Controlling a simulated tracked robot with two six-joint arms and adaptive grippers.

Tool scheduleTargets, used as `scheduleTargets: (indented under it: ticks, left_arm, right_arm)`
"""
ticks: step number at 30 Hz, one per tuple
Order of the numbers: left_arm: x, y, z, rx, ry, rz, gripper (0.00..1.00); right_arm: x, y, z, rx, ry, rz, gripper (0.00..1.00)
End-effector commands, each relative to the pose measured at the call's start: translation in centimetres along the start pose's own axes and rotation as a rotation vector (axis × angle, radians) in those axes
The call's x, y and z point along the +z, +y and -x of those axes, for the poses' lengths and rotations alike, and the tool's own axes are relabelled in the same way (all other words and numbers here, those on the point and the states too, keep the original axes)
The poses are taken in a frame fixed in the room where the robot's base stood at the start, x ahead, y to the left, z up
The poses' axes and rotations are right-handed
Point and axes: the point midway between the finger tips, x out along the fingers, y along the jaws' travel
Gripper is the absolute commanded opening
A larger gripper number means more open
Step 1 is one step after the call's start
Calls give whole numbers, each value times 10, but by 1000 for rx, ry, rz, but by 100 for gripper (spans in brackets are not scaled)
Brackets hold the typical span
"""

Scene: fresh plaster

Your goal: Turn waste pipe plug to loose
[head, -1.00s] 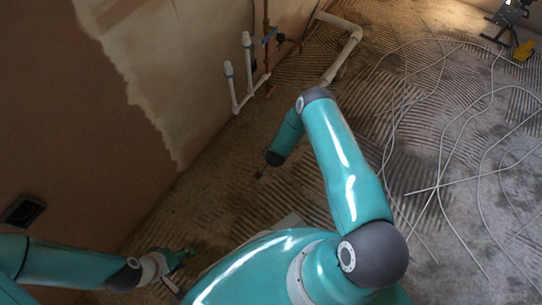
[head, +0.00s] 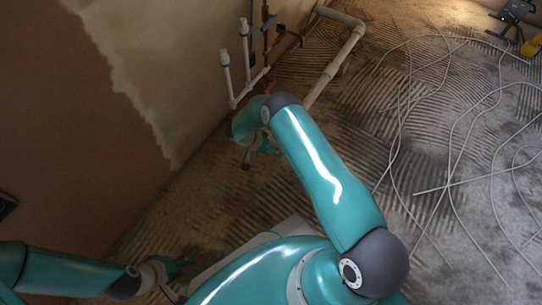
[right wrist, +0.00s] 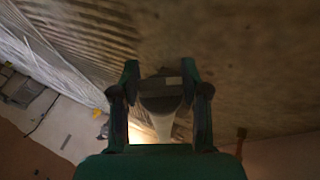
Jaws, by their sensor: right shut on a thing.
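The waste pipe plug (right wrist: 161,101) shows in the right wrist view as a dark round cap with a small pale label, in front of a pale pipe (right wrist: 162,126). My right gripper (right wrist: 160,74) has one finger on each side of the cap and is shut on it. In the head view my right gripper (head: 264,146) is low near the wall, partly hidden by my own arm, and the plug cannot be made out there. My left gripper (head: 178,264) is at the lower left, apart from the pipes; its fingers are too small and dark to judge.
A white waste pipe (head: 336,65) runs along the floor by the wall. Two upright white pipes (head: 246,48) and copper pipework (head: 288,37) stand near it. Loose pale cables (head: 447,150) lie across the ridged floor on the right. A yellow tool (head: 532,46) is at the far right.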

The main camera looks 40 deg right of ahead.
Motion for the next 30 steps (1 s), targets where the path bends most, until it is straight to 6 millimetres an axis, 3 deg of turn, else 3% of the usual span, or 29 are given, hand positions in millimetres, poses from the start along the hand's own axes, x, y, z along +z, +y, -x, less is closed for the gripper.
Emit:
scheduleTargets:
  ticks: [9, 23, 24, 28, 30]
  left_arm:
    - [0, -2, -6, 0, 0, 0, 40]
    - [0, -2, -6, 0, 0, 0, 40]
    - [0, -2, -6, 0, 0, 0, 40]
    - [0, -2, -6, 0, 0, 0, 40]
    - [0, -2, -6, 0, 0, 0, 40]
  right_arm:
    - [-7, 3, -2, 110, 10, 36, 10]
    - [-8, 4, -1, 125, 12, 42, 10]
    - [-8, 4, 0, 125, 12, 41, 48]
    - [-7, 3, 0, 124, 11, 41, 70]
    - [-6, 3, 0, 123, 10, 43, 71]
